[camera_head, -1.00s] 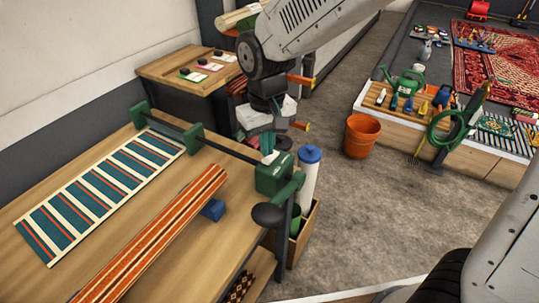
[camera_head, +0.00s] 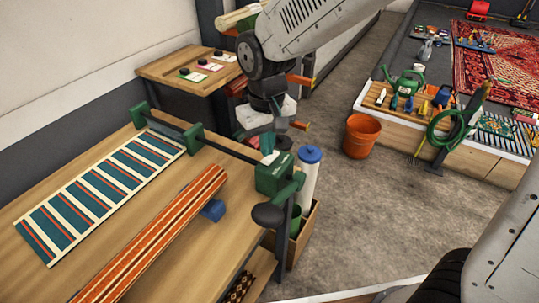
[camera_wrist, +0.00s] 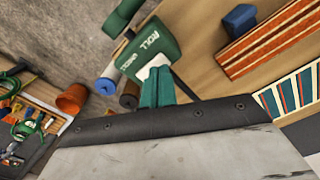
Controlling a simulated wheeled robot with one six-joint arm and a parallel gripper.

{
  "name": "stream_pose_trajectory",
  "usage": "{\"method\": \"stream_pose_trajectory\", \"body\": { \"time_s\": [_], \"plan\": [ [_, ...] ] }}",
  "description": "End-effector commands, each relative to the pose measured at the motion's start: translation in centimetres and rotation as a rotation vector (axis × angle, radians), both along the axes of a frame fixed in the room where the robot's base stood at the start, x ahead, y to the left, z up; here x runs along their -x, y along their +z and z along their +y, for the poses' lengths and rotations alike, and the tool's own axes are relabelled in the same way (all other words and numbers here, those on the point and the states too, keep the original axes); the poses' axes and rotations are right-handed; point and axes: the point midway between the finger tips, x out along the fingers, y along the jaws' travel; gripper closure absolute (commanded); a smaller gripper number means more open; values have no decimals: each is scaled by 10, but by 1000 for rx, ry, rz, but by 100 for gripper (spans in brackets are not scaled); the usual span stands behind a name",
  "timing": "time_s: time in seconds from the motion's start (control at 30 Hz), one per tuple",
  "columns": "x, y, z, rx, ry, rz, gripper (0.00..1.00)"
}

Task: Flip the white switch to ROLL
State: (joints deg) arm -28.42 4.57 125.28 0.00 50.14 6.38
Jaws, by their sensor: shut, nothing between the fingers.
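A green box (camera_head: 275,176) sits at the right end of the dark roller bar on the workbench. In the wrist view the same box (camera_wrist: 150,50) bears the printed words ROLL and UNROLL. My gripper (camera_wrist: 157,72) has its two teal fingers shut together and empty, with the tips at the edge of the box near the lettering. In the head view my gripper (camera_head: 267,150) points down at the top of the box; I cannot tell whether it touches.
A striped rug (camera_head: 105,185) lies on the workbench (camera_head: 85,160), with a rolled orange rug (camera_head: 160,232) and a blue block (camera_head: 213,210) beside it. A blue-capped white roll (camera_head: 309,175) stands close right of the box. An orange bucket (camera_head: 361,136) stands on the floor.

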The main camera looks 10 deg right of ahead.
Motion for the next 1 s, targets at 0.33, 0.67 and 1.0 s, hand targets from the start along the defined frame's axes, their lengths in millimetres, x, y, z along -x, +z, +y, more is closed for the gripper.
{"method": "stream_pose_trajectory", "body": {
  "time_s": [0.33,0.67,1.0],
  "plan": [
    [0,-1,0,0,0,0,100],
    [0,-6,0,0,0,1,100],
    [0,-11,0,0,0,0,100]
  ]
}}
